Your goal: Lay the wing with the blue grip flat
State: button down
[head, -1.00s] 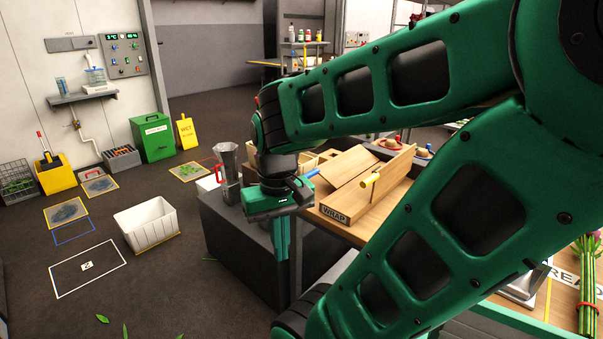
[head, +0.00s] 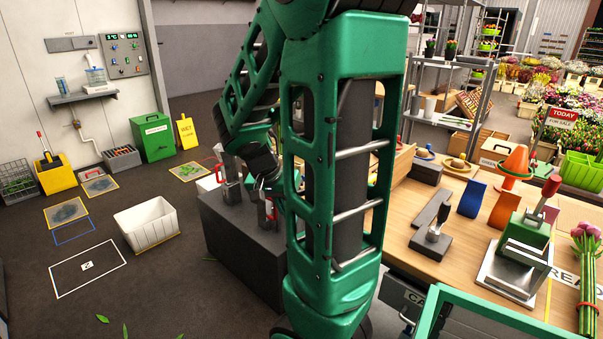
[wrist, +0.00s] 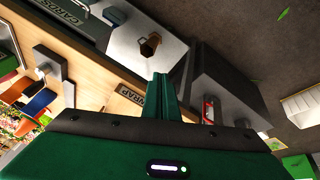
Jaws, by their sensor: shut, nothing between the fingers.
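My gripper (wrist: 162,88) shows in the wrist view with its green fingers together and nothing between them. In the head view my own arm hides it. The wing with the blue grip is hidden behind my arm in the head view, and I cannot make it out in the wrist view. A wooden panel edge (head: 403,161) of the wrapping stand shows just right of my arm. The WRAP label (wrist: 133,98) shows left of my fingers in the wrist view. Whether the blue-grip wing is flat or raised cannot be told.
A dark grey bench (head: 240,235) stands left of the wooden table (head: 400,225), with a metal jug (head: 229,165) on it. A green tool (head: 522,240) on a metal plate and a tulip bunch (head: 587,265) are at the right. A white basket (head: 147,229) stands on the floor.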

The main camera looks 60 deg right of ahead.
jog(key=w+d+r+m+h, duration=0.25)
jog(key=w+d+h, duration=0.3)
jog(key=d, duration=0.35)
jog(key=w+d+r+m+h, duration=0.1)
jog(key=w+d+m+h, duration=0.35)
jog(key=w+d, duration=0.3)
jog(key=shift+g+h, duration=0.3)
jog(key=shift+h, duration=0.1)
jog(key=x, duration=1)
jog(key=shift+s+d+r, duration=0.2)
jog(key=shift+s+d, duration=0.1)
jog(key=shift+s, duration=0.05)
jog(key=shift+w+a+f, duration=0.1)
jog(key=shift+w+f, duration=0.05)
jog(key=shift+f, duration=0.45)
jog(key=shift+w+f, duration=0.15)
jog(key=shift+f, duration=0.4)
jog(key=shift+w+f, duration=0.1)
jog(key=shift+f, duration=0.6)
